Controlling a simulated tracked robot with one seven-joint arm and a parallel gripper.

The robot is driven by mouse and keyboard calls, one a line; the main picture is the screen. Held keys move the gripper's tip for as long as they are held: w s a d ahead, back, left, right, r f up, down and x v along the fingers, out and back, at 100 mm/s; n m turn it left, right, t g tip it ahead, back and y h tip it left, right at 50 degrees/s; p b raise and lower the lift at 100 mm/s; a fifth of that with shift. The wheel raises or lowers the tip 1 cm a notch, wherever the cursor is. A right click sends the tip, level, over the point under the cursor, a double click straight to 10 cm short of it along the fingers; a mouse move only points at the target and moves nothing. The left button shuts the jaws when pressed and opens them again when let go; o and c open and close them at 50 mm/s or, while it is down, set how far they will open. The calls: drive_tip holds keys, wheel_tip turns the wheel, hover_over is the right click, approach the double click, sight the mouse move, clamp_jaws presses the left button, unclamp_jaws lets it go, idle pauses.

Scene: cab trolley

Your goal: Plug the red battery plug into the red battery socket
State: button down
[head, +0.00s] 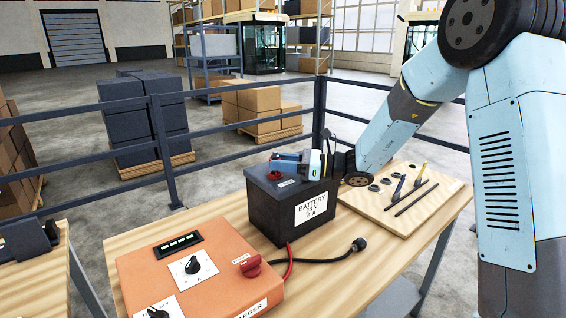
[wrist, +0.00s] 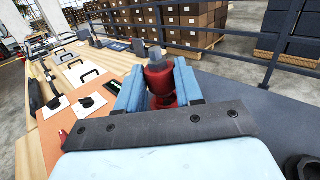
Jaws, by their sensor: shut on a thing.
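My gripper (wrist: 158,88) is shut on the red battery plug (wrist: 160,78) in the wrist view. The plug is a red stepped body with a grey end, between the two blue fingers. In the head view my gripper (head: 285,162) is over the top of the black battery (head: 267,213), near its back. A red part (head: 274,175) shows just below the fingers at the battery's top. I cannot tell whether it is the plug, the red battery socket or both, nor whether they touch. The gripper hides much of that spot.
The orange charger (head: 205,277) with dials and a red knob (head: 250,265) stands at front left. A black cable ends in a black plug (head: 359,244) on the table. A board (head: 440,188) with holes and dark rods lies at right. A railing (head: 215,130) runs behind.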

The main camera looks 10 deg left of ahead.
drive_tip(key=shift+s+d+f, duration=0.1)
drive_tip(key=shift+s+f, duration=0.1)
drive_tip(key=shift+f, duration=0.8)
drive_tip(key=shift+w+r, duration=0.2)
drive_tip(key=shift+r, duration=0.5)
drive_tip(key=shift+r, duration=1.35)
